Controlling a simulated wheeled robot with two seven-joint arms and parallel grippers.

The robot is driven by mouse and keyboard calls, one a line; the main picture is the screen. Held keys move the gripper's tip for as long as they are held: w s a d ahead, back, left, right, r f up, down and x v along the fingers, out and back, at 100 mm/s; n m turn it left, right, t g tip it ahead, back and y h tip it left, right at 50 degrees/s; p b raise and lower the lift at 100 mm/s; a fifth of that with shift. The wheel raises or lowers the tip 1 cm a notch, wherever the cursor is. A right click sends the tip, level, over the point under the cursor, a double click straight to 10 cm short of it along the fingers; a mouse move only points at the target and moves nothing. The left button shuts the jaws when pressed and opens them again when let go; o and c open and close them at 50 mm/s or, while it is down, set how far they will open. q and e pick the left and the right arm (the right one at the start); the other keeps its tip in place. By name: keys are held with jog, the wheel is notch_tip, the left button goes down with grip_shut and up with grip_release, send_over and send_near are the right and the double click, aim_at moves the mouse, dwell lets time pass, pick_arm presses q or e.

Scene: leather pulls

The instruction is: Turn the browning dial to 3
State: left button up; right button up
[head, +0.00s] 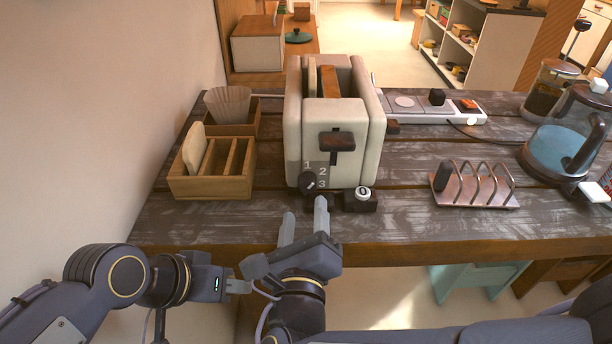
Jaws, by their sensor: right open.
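The dark browning dial (307,182) sits low on the front of the cream toaster (335,113), with numerals 1, 2 and 3 beside it. A small pale mark shows on the dial, but it is too small to tell which numeral it points at. My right gripper (303,222) is open and empty, fingers pointing at the toaster, just below and in front of the dial. Its right fingertip is close under the dial; I cannot tell if they touch. My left gripper (239,286) is further left, in front of the table edge, its fingers seen edge-on.
A dark block with a white "0" knob (362,192) stands right of the dial. A metal toast rack (475,187) and glass kettle (565,140) are to the right. A wooden divided box (212,187) with a bread slice is left. A power strip (430,118) lies behind.

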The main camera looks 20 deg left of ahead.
aim_at(309, 187)
jog(key=x, duration=0.6)
jog(key=c, duration=1)
jog(key=shift+f+m+b, duration=0.15)
jog(key=shift+m+b, duration=0.75)
jog(key=shift+m, duration=0.1)
jog(key=m+b, duration=0.6)
jog(key=b, duration=0.1)
jog(key=m+b, duration=0.5)
jog(key=b, duration=0.2)
jog(key=shift+d+m+g+y, duration=0.25)
jog(key=shift+m+g+y, duration=0.15)
jog(key=shift+m+b, duration=1.2)
jog(key=shift+b, duration=0.3)
jog(key=o, duration=1)
jog(key=shift+r, duration=0.25)
